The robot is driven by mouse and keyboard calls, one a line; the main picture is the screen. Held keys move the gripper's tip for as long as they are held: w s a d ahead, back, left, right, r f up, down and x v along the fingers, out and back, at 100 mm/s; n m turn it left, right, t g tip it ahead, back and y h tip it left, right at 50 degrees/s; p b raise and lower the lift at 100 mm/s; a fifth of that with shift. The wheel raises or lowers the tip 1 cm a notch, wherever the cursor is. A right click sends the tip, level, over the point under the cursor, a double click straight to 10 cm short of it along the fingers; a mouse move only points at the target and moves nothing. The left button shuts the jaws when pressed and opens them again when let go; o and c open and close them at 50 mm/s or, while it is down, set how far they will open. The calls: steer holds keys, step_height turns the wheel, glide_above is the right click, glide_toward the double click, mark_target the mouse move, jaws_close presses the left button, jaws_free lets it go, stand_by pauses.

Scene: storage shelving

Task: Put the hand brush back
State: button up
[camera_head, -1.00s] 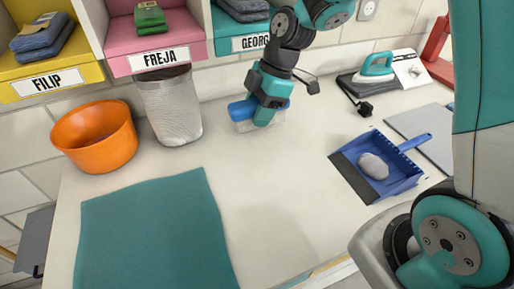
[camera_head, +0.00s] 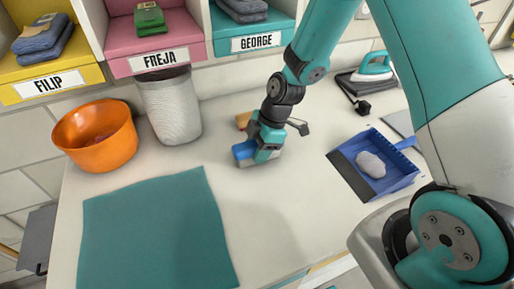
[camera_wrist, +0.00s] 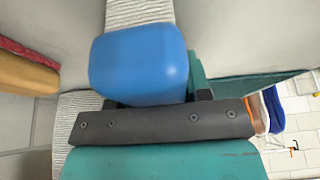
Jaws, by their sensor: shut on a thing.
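The hand brush shows as a blue block (camera_head: 243,151) at my gripper (camera_head: 259,155), low over the middle of the counter. In the wrist view its rounded blue part (camera_wrist: 140,62) fills the space before my gripper (camera_wrist: 152,98), which is shut on it. Pale ribbed material, perhaps its bristles, shows above and below left of the blue there. I cannot tell whether the brush touches the counter. A blue dustpan (camera_head: 397,183) with a grey lump (camera_head: 371,164) in it lies to the right, apart from my gripper.
A tan block (camera_head: 243,120) lies just behind my gripper. An orange bowl (camera_head: 95,150) and ribbed bin (camera_head: 171,108) stand at the back left. A teal mat (camera_head: 155,235) lies front left. An iron (camera_head: 373,66) stands back right. Labelled cubbies line the wall.

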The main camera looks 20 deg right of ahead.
steer(key=shift+f, duration=0.15)
steer(key=o, duration=1)
steer(key=shift+c, duration=0.2)
steer(key=b+v, duration=0.1)
steer(key=v, duration=1.1)
steer(key=shift+b, duration=0.4)
steer(key=s+a+r+m, duration=0.4)
steer(key=s+r+m, duration=0.1)
steer(key=s, duration=0.5)
steer(key=s+a+r+m, duration=0.4)
steer(key=s+r+m, duration=0.2)
steer(key=s, duration=0.5)
steer(key=shift+a, duration=0.25)
steer(key=shift+r, duration=0.15)
